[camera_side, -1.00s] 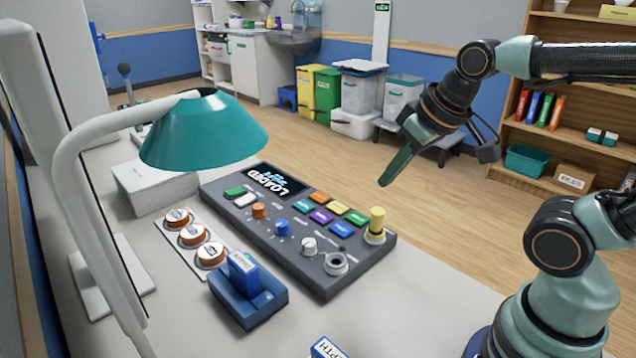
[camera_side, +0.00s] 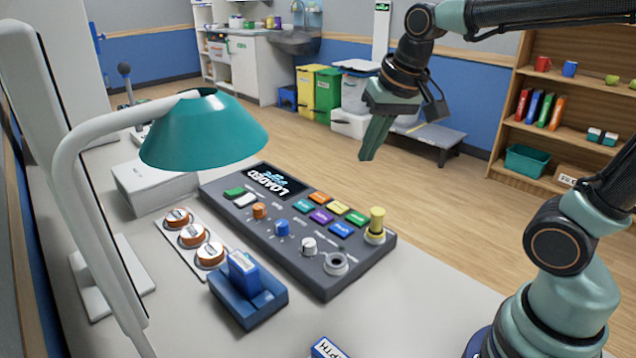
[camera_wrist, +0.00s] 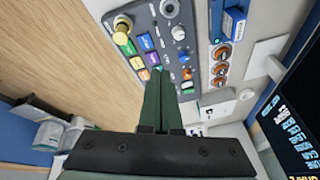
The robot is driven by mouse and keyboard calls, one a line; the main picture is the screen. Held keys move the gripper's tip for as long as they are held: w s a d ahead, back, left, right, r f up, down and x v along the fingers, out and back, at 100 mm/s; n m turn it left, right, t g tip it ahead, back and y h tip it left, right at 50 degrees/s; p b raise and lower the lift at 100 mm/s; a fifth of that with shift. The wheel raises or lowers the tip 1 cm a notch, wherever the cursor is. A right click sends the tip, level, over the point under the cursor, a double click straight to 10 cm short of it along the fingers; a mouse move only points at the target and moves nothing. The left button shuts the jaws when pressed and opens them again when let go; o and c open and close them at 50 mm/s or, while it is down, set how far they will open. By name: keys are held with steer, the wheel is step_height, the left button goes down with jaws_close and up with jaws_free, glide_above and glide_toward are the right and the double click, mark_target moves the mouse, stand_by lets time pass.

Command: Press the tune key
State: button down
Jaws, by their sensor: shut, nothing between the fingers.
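A dark grey console (camera_side: 290,265) lies on the desk with a lit screen (camera_side: 268,182) reading "LOADED". Its coloured keys include orange (camera_side: 319,197), yellow (camera_side: 338,207), green (camera_side: 357,217), teal (camera_side: 302,206), purple (camera_side: 321,216) and blue (camera_side: 341,229). A green key (camera_side: 234,192) and a white key (camera_side: 245,200) sit near the screen. The key labels are too small to read, so I cannot tell which is tune. My gripper (camera_side: 367,158) is shut and empty, pointing down in the air beyond the console's far edge. In the wrist view its fingers (camera_wrist: 160,76) cover part of the console.
A tall yellow knob (camera_side: 377,222) stands at the console's right end. A teal lamp (camera_side: 205,135) overhangs the left end. Three round orange-sided buttons (camera_side: 194,234) and a blue block holder (camera_side: 250,297) sit in front. Air above the keys is clear.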

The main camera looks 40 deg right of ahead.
steer(key=w+d+f+m+g, duration=0.2)
steer(key=w+m, duration=0.5)
steer(key=w, duration=0.2)
steer(key=m+g, duration=0.2)
steer(key=m, duration=0.4)
glide_above(322, 216)
step_height(322, 216, down, 6)
steer(key=shift+f, duration=0.2)
steer(key=shift+f, duration=0.1)
step_height(322, 216, down, 14)
steer(key=shift+r, duration=0.1)
